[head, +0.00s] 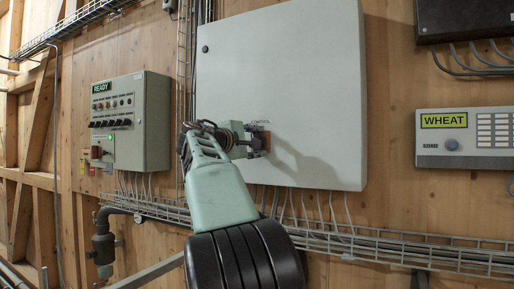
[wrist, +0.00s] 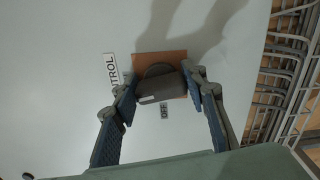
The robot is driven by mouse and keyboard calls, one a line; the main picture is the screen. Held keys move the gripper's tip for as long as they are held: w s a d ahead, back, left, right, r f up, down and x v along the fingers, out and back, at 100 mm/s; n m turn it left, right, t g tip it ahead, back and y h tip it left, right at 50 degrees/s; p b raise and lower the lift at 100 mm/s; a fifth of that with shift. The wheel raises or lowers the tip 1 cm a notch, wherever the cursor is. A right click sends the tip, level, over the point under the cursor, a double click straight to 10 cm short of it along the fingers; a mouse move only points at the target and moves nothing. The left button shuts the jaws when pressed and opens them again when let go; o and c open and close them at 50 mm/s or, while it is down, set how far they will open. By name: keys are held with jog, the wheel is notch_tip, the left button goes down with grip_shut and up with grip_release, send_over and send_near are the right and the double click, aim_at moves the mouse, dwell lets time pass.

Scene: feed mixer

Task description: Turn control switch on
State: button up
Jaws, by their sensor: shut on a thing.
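The control switch (wrist: 158,84) is a dark grey rotary knob on a brown-orange square plate (wrist: 176,58) on the front of the large grey cabinet (head: 280,80). A white CONTROL label (wrist: 111,72) and a dark OFF label (wrist: 165,111) are beside the plate. The knob carries a pale mark on its edge near the left finger. My gripper (wrist: 160,88) has one finger on each side of the knob and is shut on it. In the head view my gripper (head: 258,140) reaches the cabinet's lower part and mostly hides the switch.
A smaller control box (head: 143,120) with a green READY display (head: 101,87) hangs to the left. A panel with a WHEAT display (head: 444,120) hangs to the right. A wire cable tray (head: 400,247) and several cables run below the cabinet.

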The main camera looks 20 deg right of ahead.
jog(key=shift+f+m+b, duration=0.1)
jog(key=shift+m+b, duration=0.25)
jog(key=shift+m, duration=0.65)
jog(key=o, duration=1.2)
jog(key=shift+c, duration=0.2)
jog(key=v, duration=1.2)
